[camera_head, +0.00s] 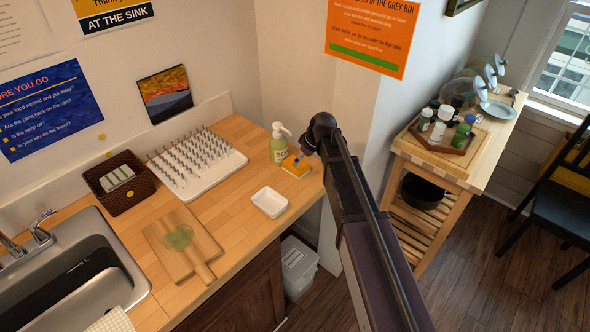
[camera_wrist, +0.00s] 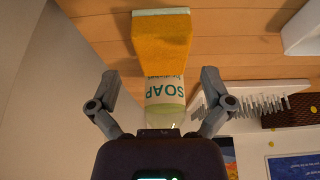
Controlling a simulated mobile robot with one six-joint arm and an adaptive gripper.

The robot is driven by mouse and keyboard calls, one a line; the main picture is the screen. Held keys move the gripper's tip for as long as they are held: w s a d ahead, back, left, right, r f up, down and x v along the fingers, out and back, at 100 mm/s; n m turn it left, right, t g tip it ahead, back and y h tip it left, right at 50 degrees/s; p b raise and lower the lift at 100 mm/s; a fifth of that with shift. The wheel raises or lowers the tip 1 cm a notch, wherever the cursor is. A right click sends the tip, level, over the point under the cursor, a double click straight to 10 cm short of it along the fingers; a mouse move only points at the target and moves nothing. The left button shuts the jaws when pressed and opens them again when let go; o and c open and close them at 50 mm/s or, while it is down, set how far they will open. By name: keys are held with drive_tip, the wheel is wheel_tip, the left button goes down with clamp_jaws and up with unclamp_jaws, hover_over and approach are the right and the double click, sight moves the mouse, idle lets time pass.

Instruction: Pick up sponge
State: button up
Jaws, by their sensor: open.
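The sponge (camera_head: 297,168) is orange-yellow and lies on the wooden counter near its right end, in front of the soap bottle. In the wrist view the sponge (camera_wrist: 162,42) is at upper middle, with a pale strip along its top edge. My gripper (camera_wrist: 160,84) is open and empty, one finger at lower left and one at lower right, with the sponge beyond the fingertips and between their lines. In the head view my gripper (camera_head: 304,154) is beside the sponge and hides part of it.
The green soap bottle (camera_head: 279,145) stands right by the sponge; its SOAP label (camera_wrist: 163,88) shows upside down in the wrist view. A white dish (camera_head: 270,202), a spiked drying rack (camera_head: 197,160), a cutting board (camera_head: 182,247) and a brown basket (camera_head: 122,181) share the counter. A wall is at right.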

sight(299, 166)
idle(0.4)
drive_tip(key=shift+b+x, duration=2.4)
drive_tip(key=shift+x, duration=0.2)
drive_tip(key=c, duration=0.6)
